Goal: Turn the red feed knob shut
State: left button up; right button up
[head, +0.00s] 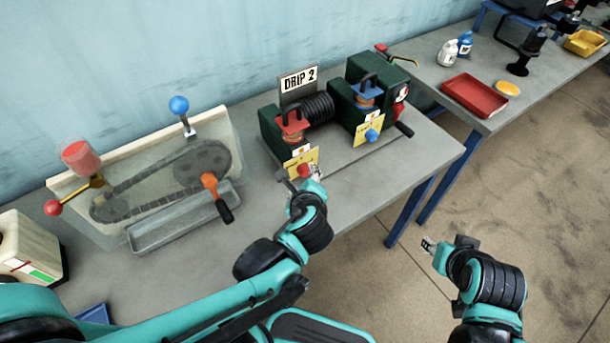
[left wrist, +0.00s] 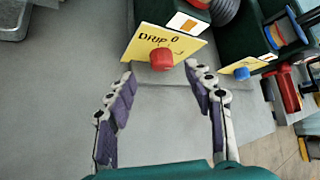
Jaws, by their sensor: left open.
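The red feed knob (left wrist: 161,59) sticks out below a yellow card marked "DRIP 0" (left wrist: 160,42) in the left wrist view. In the head view the knob (head: 304,171) is at the front of the left green block of the drip unit, just by my left fingertips. My left gripper (left wrist: 158,72) is open and empty, its purple-padded fingers to either side of and short of the knob. It also shows in the head view (head: 308,181), partly hidden by its own wrist. My right gripper (head: 446,243) hangs over the floor, away from the bench; its jaw gap is unclear.
A blue knob (head: 372,135) sits on the right green block. A chain drive (head: 160,180) with an orange-and-black handle stands to the left. A red tray (head: 474,95) lies on the further bench. The grey bench top before the unit is clear.

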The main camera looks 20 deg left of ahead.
aim_at(307, 168)
pick_arm(q)
jog(key=w+d+r+m+g+y+p, duration=0.1)
jog(key=w+d+r+m+g+p, duration=0.2)
jog(key=w+g+p, duration=0.5)
jog(key=shift+m+g, duration=0.7)
jog(key=shift+g, duration=0.1)
jog(key=b+x, duration=0.1)
jog(key=x, duration=0.1)
jog(key=s+b+x, duration=0.1)
jog(key=b+x, duration=0.1)
jog(key=x, duration=0.1)
jog(key=b+x, duration=0.2)
jog(key=shift+s+a+f, duration=0.2)
jog(key=shift+s+a, duration=0.15)
jog(key=shift+a, duration=0.2)
jog(key=c, duration=1.2)
